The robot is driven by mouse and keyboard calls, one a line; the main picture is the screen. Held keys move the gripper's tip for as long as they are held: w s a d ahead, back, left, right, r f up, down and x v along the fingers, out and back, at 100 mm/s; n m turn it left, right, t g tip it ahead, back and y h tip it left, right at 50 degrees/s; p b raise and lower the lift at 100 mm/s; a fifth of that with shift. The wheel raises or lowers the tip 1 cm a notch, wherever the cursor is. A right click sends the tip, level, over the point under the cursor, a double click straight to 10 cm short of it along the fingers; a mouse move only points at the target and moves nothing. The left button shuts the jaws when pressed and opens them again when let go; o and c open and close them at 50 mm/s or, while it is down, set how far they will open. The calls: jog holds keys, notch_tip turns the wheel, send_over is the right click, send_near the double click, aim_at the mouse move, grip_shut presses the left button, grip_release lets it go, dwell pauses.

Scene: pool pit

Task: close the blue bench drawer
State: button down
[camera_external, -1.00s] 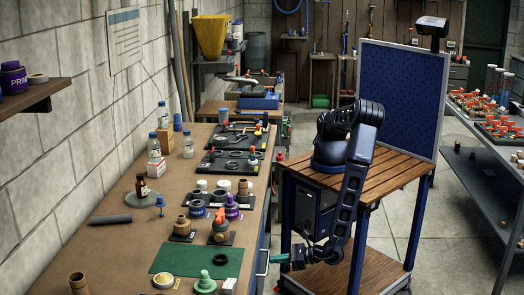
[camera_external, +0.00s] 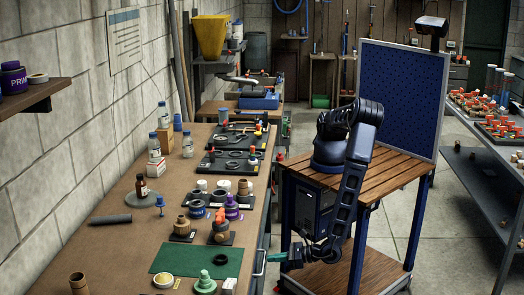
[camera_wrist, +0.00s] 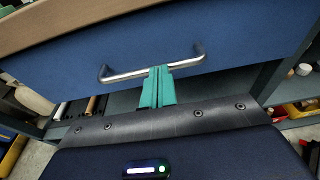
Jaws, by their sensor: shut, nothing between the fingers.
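The blue bench drawer (camera_wrist: 225,35) fills the upper part of the wrist view, just under the brown bench top (camera_wrist: 60,18). Its silver bar handle with dark ends (camera_wrist: 125,75) runs across its front. My gripper (camera_wrist: 160,70) has teal fingers, shut together and empty, with their tips at the handle's middle. I cannot tell whether they touch it. In the external view my gripper (camera_external: 283,257) is low at the bench's right side, beside the drawer's handle (camera_external: 262,262). The drawer front is mostly hidden there, and how far it stands out is hard to tell.
The bench top (camera_external: 130,215) carries bottles, fittings and a green mat (camera_external: 185,261). Below the drawer, an open shelf (camera_wrist: 215,92) holds loose parts. My arm stands on a wood-topped cart (camera_external: 385,165). Grey floor (camera_external: 400,205) is clear between the cart and the right-hand rack (camera_external: 490,190).

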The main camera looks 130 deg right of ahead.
jog(key=v, duration=1.3)
jog(key=s+d+r+m+g+y, duration=0.2)
jog(key=d+r+m+g, duration=0.4)
jog(key=d+r, duration=0.8)
jog(key=s+d+r+m+g+y, duration=0.2)
jog(key=d+r+m+g, duration=0.2)
jog(key=d+r+m, duration=0.7)
jog(key=s+d+r+m+y, duration=0.3)
jog(key=s+d+r+y, duration=0.1)
jog(key=s+d+r, duration=0.9)
jog(key=s+d+r+m+t+y, duration=0.1)
jog(key=s+r+m, duration=0.1)
jog(key=s, duration=0.5)
jog(key=s+d+r+m+t+y, duration=0.2)
jog(key=s+r+m, duration=0.1)
jog(key=s, duration=0.4)
jog(key=shift+s+r+m+t, duration=0.2)
jog(key=shift+r+m+t, duration=0.1)
jog(key=shift+m, duration=0.6)
